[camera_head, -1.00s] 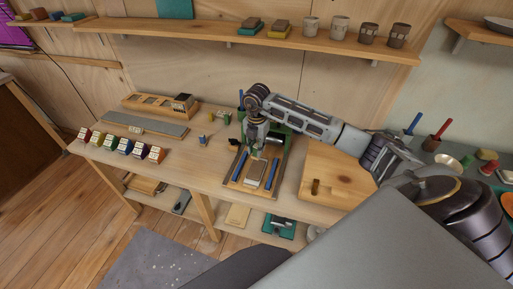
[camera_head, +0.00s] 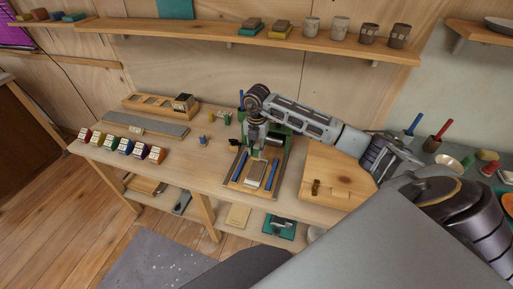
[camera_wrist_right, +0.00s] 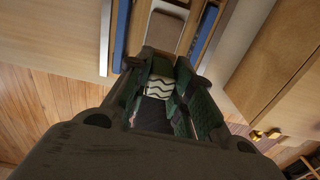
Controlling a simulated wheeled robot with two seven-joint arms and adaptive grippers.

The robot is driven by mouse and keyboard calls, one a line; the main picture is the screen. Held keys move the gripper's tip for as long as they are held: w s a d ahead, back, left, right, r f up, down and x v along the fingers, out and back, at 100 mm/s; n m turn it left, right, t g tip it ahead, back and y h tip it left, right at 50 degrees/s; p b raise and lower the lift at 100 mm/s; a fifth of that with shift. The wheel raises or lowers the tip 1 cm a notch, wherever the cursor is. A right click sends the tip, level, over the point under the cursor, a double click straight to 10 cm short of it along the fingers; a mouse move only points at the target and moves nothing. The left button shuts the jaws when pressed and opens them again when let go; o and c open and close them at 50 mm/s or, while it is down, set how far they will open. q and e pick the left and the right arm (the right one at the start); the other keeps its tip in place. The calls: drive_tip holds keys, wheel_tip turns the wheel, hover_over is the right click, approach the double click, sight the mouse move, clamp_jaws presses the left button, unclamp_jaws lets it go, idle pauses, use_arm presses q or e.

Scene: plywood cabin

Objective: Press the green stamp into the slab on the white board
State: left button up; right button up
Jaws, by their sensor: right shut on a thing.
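My right gripper (camera_head: 259,152) points down over the front bench, just behind the slab (camera_head: 256,172). It is shut on the green stamp (camera_wrist_right: 161,87), whose pale face with dark green wavy lines shows between the fingers in the right wrist view. The lower end of the stamp is hard to make out in the head view. I cannot tell whether stamp and slab touch. My left gripper is not in view.
Blue bars (camera_head: 240,167) flank the slab on a wooden tray. A wooden board (camera_head: 335,178) lies to its right. Several coloured blocks (camera_head: 124,145) stand in a row at left, with a grey strip (camera_head: 145,124) behind. A shelf (camera_head: 270,42) with cups runs above.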

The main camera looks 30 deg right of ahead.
sight(256, 157)
drive_tip(key=shift+f+b, duration=1.8)
drive_tip(key=shift+f, duration=1.15)
drive_tip(key=shift+f+b, duration=0.6)
drive_tip(key=shift+f, duration=0.45)
idle(1.2)
drive_tip(key=shift+r, duration=0.1)
drive_tip(key=shift+r+p, duration=2.25)
drive_tip(key=shift+r, duration=1.2)
